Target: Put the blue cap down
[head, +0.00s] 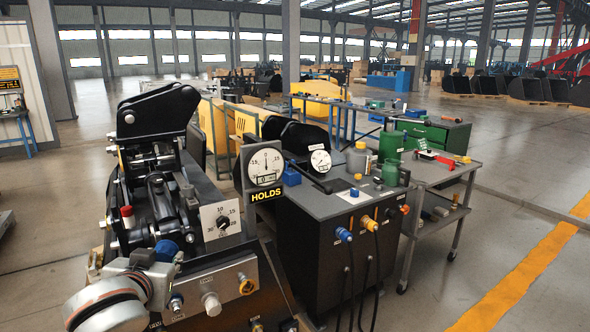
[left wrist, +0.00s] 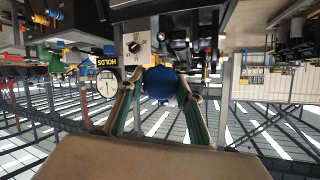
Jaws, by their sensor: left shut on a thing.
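The blue cap (head: 167,249) is held at the tip of my left gripper (head: 157,262), in front of the black coupler machine. In the left wrist view the blue cap (left wrist: 160,84) sits between the two fingertips of my left gripper (left wrist: 162,96), which is shut on it. The wrist view appears upside down. The cap is beside the machine's grey port panel (head: 222,285); I cannot tell whether it touches anything else. My right gripper is not in view.
A grey-topped cabinet (head: 328,205) with blue and yellow hose plugs stands to the right, with a wheeled cart (head: 435,178) beyond. A "HOLDS" gauge (head: 265,168) stands between machine and cabinet.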

